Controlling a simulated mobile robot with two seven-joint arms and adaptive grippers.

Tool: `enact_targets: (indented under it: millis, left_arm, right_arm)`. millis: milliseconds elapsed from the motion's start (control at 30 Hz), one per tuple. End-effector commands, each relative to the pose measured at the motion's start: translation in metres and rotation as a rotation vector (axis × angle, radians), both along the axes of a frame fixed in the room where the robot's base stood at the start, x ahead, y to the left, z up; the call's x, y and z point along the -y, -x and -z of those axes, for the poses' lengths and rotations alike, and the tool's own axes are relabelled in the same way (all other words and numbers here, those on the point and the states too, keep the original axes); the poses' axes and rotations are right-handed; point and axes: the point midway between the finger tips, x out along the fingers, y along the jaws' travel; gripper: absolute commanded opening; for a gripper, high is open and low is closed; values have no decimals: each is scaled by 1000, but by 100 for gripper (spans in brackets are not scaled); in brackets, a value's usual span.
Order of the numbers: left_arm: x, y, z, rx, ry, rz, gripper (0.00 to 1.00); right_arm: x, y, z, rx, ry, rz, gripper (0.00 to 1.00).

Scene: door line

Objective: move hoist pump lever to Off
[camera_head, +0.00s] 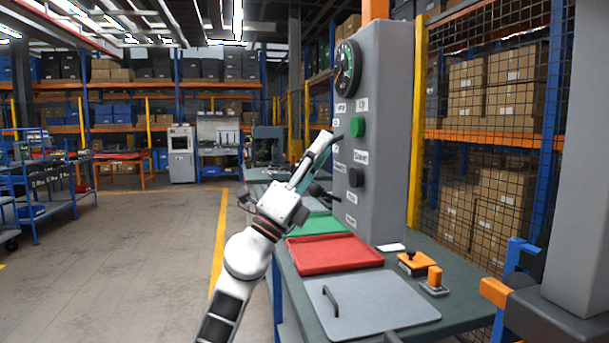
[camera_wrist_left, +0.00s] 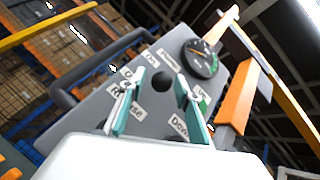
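The grey control cabinet (camera_head: 385,140) stands on the bench. It carries a round gauge (camera_head: 347,68), a green button (camera_head: 357,127), a black knob (camera_head: 355,177) and small white labels. My left gripper (camera_head: 325,150) is raised beside its front face. In the left wrist view my left gripper (camera_wrist_left: 160,76) is open, its two teal fingers apart, with a black round part (camera_wrist_left: 163,82) of the panel showing between them. A dark curved bar (camera_wrist_left: 95,70) shows at left there; I cannot tell whether it is the hoist pump lever. My right gripper is not in view.
On the bench are a red tray (camera_head: 333,252), a green tray (camera_head: 318,224), a grey plate with a handle (camera_head: 372,305) and orange-topped parts (camera_head: 413,262). A wire mesh rack (camera_head: 490,110) stands behind at right. The floor (camera_head: 120,240) at left is clear.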

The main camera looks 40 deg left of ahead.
Motion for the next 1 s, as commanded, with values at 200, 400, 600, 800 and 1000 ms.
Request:
enact_targets:
  millis: [200, 400, 600, 800, 1000]
  left_arm:
    - [-7, 21, 27, -4, -2, 1, 33]
    - [-12, 37, 44, -4, 1, 2, 33]
    - [-18, 56, 65, -3, 4, 1, 33]
    - [-21, 67, 78, -2, 2, 1, 33]
    - [-22, 70, 80, 0, 0, 0, 33]
  right_arm:
    - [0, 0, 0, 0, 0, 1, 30]
    - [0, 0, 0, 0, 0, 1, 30]
    - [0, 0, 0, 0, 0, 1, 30]
    - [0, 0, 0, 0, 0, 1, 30]
    - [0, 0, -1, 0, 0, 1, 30]
